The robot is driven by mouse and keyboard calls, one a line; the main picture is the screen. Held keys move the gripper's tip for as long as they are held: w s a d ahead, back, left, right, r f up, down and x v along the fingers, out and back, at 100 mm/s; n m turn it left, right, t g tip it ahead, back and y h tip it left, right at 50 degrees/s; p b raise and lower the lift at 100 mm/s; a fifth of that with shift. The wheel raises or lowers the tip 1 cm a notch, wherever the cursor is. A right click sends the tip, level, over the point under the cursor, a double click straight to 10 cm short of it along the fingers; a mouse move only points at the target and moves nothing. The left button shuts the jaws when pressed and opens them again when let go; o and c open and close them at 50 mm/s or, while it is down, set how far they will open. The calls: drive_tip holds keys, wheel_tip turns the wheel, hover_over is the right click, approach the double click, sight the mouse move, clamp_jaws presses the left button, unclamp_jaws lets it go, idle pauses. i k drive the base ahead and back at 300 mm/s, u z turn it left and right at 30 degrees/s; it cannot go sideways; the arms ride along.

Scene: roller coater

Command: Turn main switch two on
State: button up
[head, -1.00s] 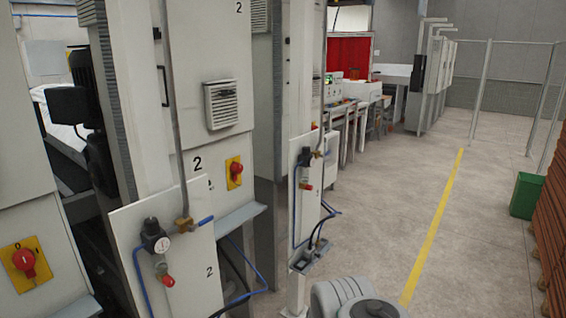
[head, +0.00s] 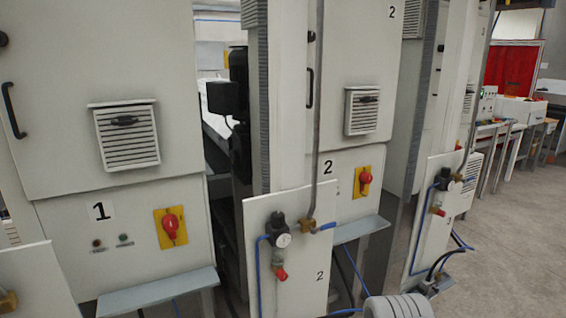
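Main switch two (head: 365,180) is a red rotary knob on a yellow plate. It sits on the white cabinet marked 2, just right of the black number and partly above a grey ledge. Its knob is small here, and I cannot tell its setting. My gripper is not in view. Only a grey rounded part of my arm shows at the bottom edge, right of the middle.
A similar red switch (head: 170,227) is on cabinet 1 at left. A white panel (head: 296,245) with a gauge, valve and blue hose stands in front of cabinet 2, below and left of its switch. Open floor (head: 500,240) lies at right.

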sight(364, 178)
drive_tip(key=u, duration=0.1)
drive_tip(key=i, duration=0.6)
drive_tip(key=u, duration=0.3)
drive_tip(key=k, duration=1.3)
drive_tip(key=i, duration=0.45)
drive_tip(key=z, duration=0.9)
drive_tip(key=i, duration=0.8)
drive_tip(key=u, duration=0.55)
drive_tip(key=i, duration=0.65)
drive_tip(key=u, duration=0.7)
